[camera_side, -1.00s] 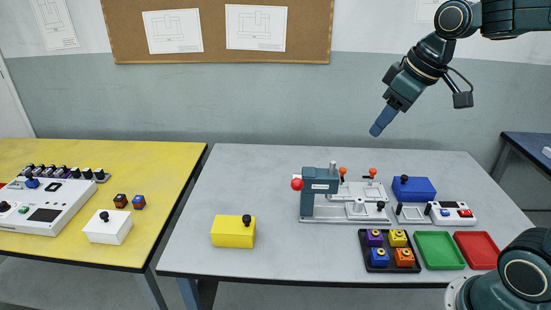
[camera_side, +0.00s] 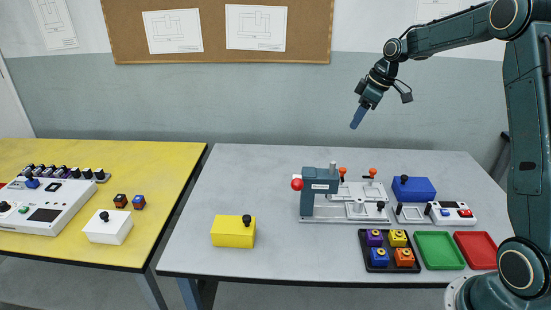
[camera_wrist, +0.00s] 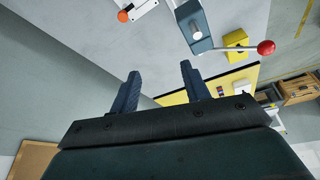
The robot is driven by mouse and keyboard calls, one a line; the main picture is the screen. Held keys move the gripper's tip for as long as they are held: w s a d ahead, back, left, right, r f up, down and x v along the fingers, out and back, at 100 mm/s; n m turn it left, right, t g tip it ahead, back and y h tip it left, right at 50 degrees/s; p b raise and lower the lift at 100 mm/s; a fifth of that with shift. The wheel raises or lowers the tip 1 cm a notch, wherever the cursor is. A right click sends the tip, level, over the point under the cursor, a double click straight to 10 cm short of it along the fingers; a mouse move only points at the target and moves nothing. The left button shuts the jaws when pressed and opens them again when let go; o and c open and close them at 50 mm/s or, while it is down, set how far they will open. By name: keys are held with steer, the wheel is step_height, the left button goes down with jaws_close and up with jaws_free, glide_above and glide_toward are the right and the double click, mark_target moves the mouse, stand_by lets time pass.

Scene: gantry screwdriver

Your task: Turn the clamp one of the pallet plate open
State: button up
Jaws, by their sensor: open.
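The pallet plate (camera_side: 361,210) is a light grey plate on the gantry fixture on the grey table. Two clamps with orange knobs stand at its back edge, a left one (camera_side: 342,171) and a right one (camera_side: 373,172); I cannot tell which is clamp one. The dark gantry head (camera_side: 320,180) with a red ball handle (camera_side: 297,184) stands at the plate's left. My gripper (camera_side: 356,118) is high above and behind the fixture, touching nothing. In the wrist view my gripper (camera_wrist: 163,75) is open and empty, and one orange knob (camera_wrist: 123,16) shows at the top.
A blue box (camera_side: 414,190), a small white control box (camera_side: 452,213), a black tray (camera_side: 364,262) of coloured blocks, a green tray (camera_side: 440,250) and a red tray (camera_side: 477,249) lie right and front. A yellow box (camera_side: 233,232) stands left. The table's back left is clear.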

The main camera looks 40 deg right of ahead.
steer(key=n+y, duration=0.1)
glide_above(343, 169)
steer(key=s+d, duration=0.4)
steer(key=s, duration=0.1)
step_height(343, 169, down, 10)
steer(key=shift+s+a+f, duration=0.1)
steer(key=shift+a+f, duration=0.15)
steer(key=x, duration=1.3)
steer(key=shift+a+f, duration=0.1)
steer(key=shift+f, duration=0.25)
steer(key=c, duration=1)
